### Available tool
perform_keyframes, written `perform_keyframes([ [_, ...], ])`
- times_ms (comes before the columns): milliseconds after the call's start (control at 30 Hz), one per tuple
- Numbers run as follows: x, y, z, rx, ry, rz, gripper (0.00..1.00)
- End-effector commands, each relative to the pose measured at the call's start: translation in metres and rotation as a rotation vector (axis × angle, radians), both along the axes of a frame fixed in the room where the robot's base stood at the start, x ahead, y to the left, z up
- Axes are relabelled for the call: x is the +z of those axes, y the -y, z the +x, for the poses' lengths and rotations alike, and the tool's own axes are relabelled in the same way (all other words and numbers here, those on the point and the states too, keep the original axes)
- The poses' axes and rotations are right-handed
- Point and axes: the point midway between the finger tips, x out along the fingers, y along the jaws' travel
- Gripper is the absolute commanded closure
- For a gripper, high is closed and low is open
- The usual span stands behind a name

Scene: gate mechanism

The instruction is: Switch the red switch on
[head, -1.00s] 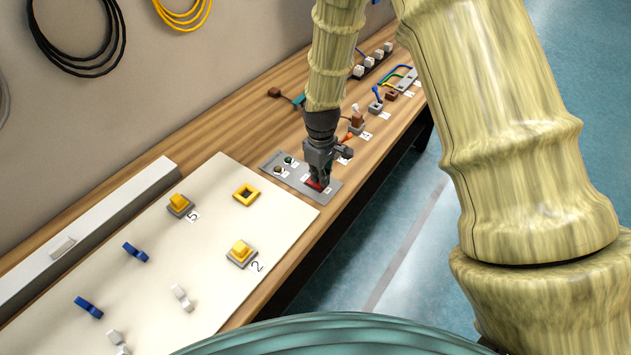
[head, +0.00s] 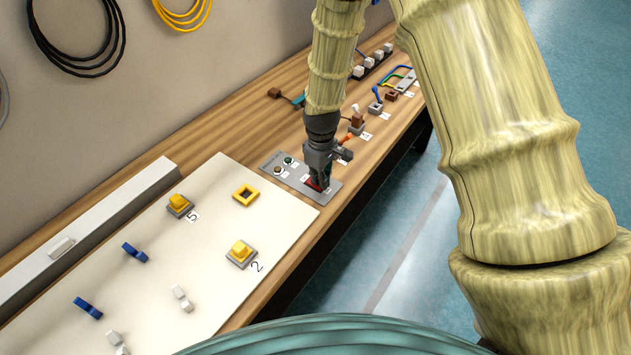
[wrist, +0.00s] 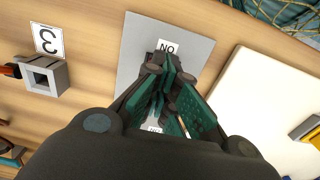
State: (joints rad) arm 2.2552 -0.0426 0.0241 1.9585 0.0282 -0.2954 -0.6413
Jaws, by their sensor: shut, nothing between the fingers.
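The red switch (head: 311,184) is on a grey panel (head: 327,194) near the front edge of the wooden bench. Only a sliver of red shows in the head view, as my gripper (head: 318,187) covers most of it. My gripper is shut and empty, pointing down at the switch; whether it touches it I cannot tell. In the wrist view the closed fingers (wrist: 165,95) hide the switch. A label (wrist: 168,47) there reads "ON" upside down, just beyond the fingertips on the grey panel (wrist: 137,45).
A dark button (head: 278,170) and a green button (head: 289,160) sit on the panel's left part. A white board (head: 215,270) with yellow, blue and white pieces lies at the left. Sockets and cables (head: 376,105) stand further along the bench. A grey box with label 3 (wrist: 43,76) is nearby.

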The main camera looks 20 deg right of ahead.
Motion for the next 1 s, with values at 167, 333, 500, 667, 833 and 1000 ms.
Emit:
perform_keyframes([
  [167, 0.01, 0.0, 0.0, 0.0, -0.001, 0.001, 1.0],
  [333, 0.021, 0.0, 0.0, -0.001, -0.001, 0.001, 1.0],
  [500, 0.031, 0.0, 0.0, -0.001, -0.001, 0.001, 1.0],
  [667, 0.04, 0.0, -0.001, -0.001, -0.001, 0.0, 1.0],
  [833, 0.05, 0.0, -0.001, 0.0, -0.001, 0.0, 1.0],
  [1000, 0.061, 0.0, -0.001, 0.0, -0.001, 0.0, 1.0],
])
